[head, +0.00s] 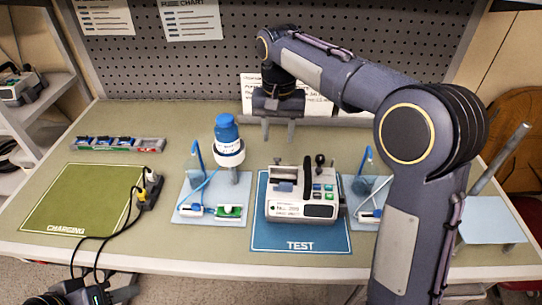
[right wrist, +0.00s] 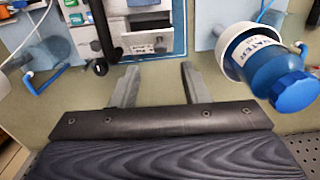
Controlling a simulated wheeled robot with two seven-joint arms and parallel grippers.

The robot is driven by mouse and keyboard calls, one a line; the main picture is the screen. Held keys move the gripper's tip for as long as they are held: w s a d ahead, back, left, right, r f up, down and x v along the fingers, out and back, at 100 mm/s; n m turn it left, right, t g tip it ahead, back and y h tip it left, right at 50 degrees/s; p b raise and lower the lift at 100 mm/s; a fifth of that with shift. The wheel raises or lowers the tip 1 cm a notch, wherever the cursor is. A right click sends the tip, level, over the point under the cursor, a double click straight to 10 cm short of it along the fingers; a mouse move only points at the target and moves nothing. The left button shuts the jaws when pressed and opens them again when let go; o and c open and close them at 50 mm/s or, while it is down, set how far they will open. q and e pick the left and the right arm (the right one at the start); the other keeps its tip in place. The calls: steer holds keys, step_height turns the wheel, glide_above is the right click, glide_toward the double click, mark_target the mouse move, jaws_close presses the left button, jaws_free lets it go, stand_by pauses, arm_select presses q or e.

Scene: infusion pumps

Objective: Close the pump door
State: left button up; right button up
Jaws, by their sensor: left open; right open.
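The white and grey pump (head: 302,208) sits on the blue TEST mat (head: 300,243). In the right wrist view, the gripper's fingers (right wrist: 157,85) are spread over bare table, and the pump (right wrist: 150,46) is partly cut off at the top. My left gripper cannot be made out.
A blue-capped bottle (head: 227,140) stands left of the pump, by a tray (head: 208,218) with tubing. Another tubing tray (head: 362,220) is at right, partly behind my right arm. A green CHARGING mat (head: 75,200) and dark cables lie at left. A pegboard (head: 190,65) closes the back.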

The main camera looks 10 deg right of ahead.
step_height(320, 180, down, 7)
steer(key=shift+f, duration=0.2)
stand_by(0.3)
